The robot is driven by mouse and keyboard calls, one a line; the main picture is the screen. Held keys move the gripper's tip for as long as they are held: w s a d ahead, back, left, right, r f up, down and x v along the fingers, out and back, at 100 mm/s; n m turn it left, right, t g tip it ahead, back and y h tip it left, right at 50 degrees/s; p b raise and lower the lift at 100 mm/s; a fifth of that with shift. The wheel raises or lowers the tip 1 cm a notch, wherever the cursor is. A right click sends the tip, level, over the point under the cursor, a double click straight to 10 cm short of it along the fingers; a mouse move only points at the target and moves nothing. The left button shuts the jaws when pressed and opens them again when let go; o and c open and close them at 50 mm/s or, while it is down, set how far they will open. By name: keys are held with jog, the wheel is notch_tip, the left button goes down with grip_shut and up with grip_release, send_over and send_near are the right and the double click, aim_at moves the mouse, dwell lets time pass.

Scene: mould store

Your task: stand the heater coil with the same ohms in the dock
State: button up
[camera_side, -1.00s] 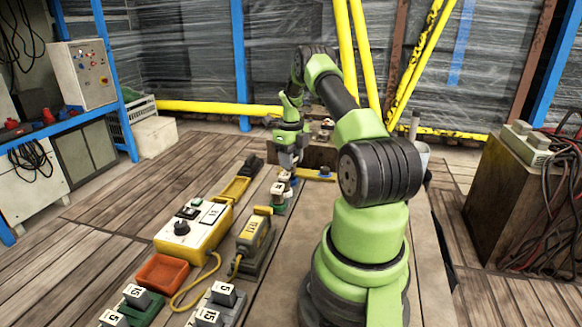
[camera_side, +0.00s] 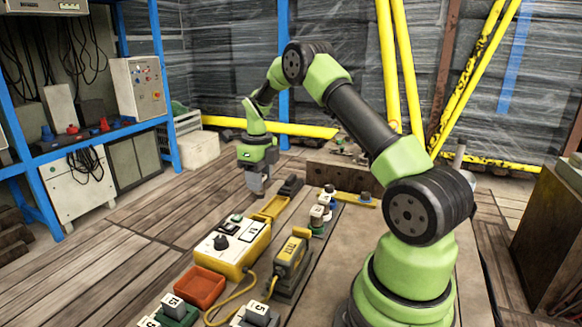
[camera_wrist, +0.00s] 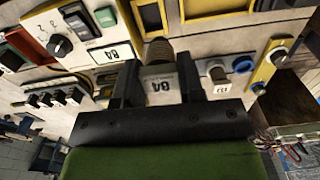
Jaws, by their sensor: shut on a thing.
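My gripper (camera_side: 257,186) hangs above the left part of the bench in the side view, pointing down. In the wrist view my gripper (camera_wrist: 158,90) is shut on a pale block (camera_wrist: 162,88) with a label that seems to read 84. A dark ribbed round piece, likely the heater coil (camera_wrist: 158,52), shows just beyond the block between the fingers. The yellow control box (camera_side: 232,250) has a dark knob and a white panel; in the wrist view its panel (camera_wrist: 118,52) also seems to read 84. I cannot tell for sure which fixture is the dock.
A yellow tray (camera_side: 272,206) and a dark block (camera_side: 291,186) lie behind the box. Blocks marked 15 (camera_side: 174,304) and 5 (camera_side: 258,310) stand at the front.

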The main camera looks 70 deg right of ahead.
jog(key=shift+w+a+f, duration=0.25)
jog(key=shift+w+a, duration=0.05)
jog(key=shift+a, duration=0.35)
jog(key=shift+f, duration=2.6)
jog(key=shift+f, duration=0.85)
jog(key=o, duration=1.1)
jog(key=shift+a, duration=0.1)
jog(key=shift+c, duration=0.3)
jog(key=shift+c, duration=1.4)
